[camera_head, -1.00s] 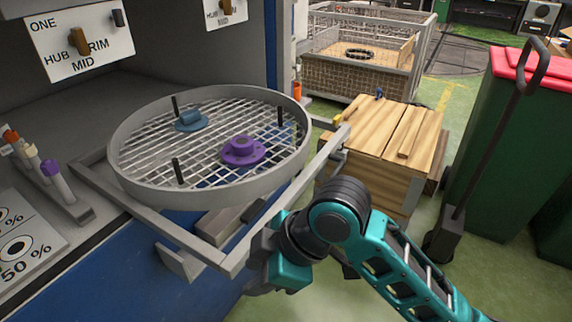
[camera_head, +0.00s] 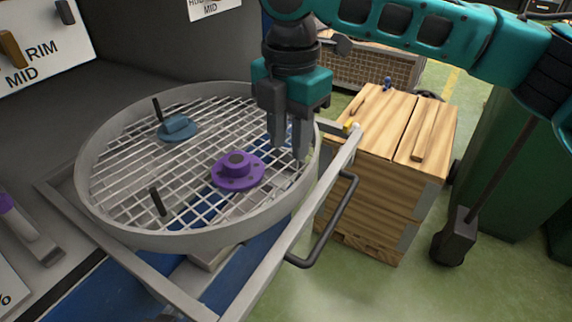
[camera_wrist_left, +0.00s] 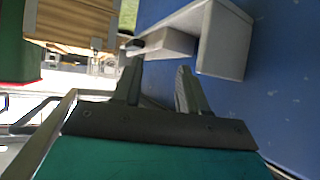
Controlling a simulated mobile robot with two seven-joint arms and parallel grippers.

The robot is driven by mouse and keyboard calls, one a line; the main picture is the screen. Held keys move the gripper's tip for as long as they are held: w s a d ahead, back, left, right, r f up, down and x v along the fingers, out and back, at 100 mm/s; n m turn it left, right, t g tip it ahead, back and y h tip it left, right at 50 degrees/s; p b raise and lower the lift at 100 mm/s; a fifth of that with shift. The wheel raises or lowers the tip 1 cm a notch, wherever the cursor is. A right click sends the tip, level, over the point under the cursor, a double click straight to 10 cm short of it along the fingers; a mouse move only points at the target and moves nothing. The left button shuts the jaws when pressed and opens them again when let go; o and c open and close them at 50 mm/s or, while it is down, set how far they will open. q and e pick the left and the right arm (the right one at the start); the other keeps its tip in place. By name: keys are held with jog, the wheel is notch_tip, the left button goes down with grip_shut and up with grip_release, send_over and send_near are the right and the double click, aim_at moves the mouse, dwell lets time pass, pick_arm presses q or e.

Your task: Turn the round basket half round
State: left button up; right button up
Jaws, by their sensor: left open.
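The round basket (camera_head: 190,238) is a grey ring with a wire-mesh floor, on a grey rail frame (camera_head: 268,283). Two dark upright posts (camera_head: 157,108) show at its left and front. A blue flanged part (camera_head: 177,128) and a purple flanged part (camera_head: 238,171) lie on the mesh. My right gripper (camera_head: 290,146) points down at the right inner side of the basket. Its fingers hide the third post, and I cannot tell if they grip it. My left gripper (camera_wrist_left: 158,66) is open and empty in the left wrist view, beside a blue panel (camera_wrist_left: 275,75).
A wooden crate (camera_head: 367,195) stands right of the basket, with a green bin (camera_head: 500,180) beyond it. A dark handle bar (camera_head: 335,222) sticks out from the frame. The dark cabinet wall (camera_head: 160,45) is behind the basket. Green floor is open at the lower right.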

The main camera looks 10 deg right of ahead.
jog(key=b, duration=0.1)
send_over(290, 190)
notch_tip(290, 190, down, 4)
jog(key=shift+s+f, duration=0.1)
jog(key=shift+f, duration=0.05)
notch_tip(290, 190, down, 7)
jog(key=shift+f+b, duration=0.1)
jog(key=shift+b, duration=0.65)
pick_arm(q)
jog(key=shift+d+f, duration=0.55)
jog(key=shift+f, duration=0.05)
pick_arm(e)
jog(key=shift+f, duration=0.45)
grip_shut()
pick_arm(q)
jog(key=shift+a, duration=0.1)
jog(key=shift+s+f, duration=0.15)
jog(key=shift+f, duration=0.05)
